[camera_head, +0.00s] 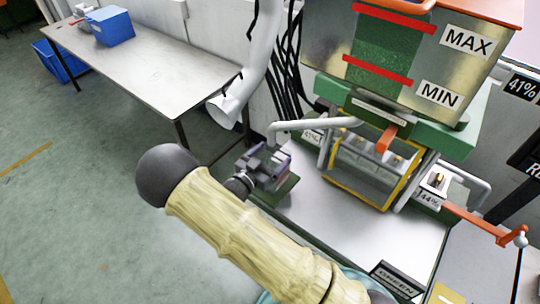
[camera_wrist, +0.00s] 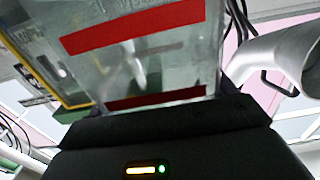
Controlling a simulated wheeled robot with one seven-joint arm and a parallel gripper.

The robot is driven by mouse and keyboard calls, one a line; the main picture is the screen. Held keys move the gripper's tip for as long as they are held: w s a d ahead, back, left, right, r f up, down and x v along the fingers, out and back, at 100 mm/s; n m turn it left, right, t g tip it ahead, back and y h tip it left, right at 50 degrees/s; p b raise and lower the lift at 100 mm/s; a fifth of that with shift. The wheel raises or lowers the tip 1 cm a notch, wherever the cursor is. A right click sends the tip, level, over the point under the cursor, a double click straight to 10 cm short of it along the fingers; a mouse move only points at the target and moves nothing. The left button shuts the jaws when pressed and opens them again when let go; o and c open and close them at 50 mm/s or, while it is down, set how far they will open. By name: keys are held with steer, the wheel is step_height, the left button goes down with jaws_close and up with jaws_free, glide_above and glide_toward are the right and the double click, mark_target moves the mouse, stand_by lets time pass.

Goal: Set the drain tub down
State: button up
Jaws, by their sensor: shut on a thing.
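My gripper (camera_head: 265,166) is at the left end of the machine's metal top, partly behind my pale arm link. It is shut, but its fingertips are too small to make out. Its black body also fills the bottom of the wrist view (camera_wrist: 160,148), with a small lit indicator. The drain tub cannot be clearly made out in either view. What the jaws hold is mostly hidden by my gripper and arm.
The hopper (camera_head: 455,65) with MAX and MIN marks rises at the upper right. A yellow-edged guard (camera_head: 365,170) stands below it. A white duct (camera_head: 245,85) hangs close behind my gripper. A steel table (camera_head: 165,65) bears a blue bin (camera_head: 111,27). The left floor is open.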

steer(key=shift+f, duration=0.15)
steer(key=o, duration=1.1)
steer(key=shift+o, duration=0.2)
steer(key=shift+r, duration=0.3)
steer(key=b+v, duration=0.4)
steer(key=v, duration=0.8)
steer(key=shift+f, duration=0.15)
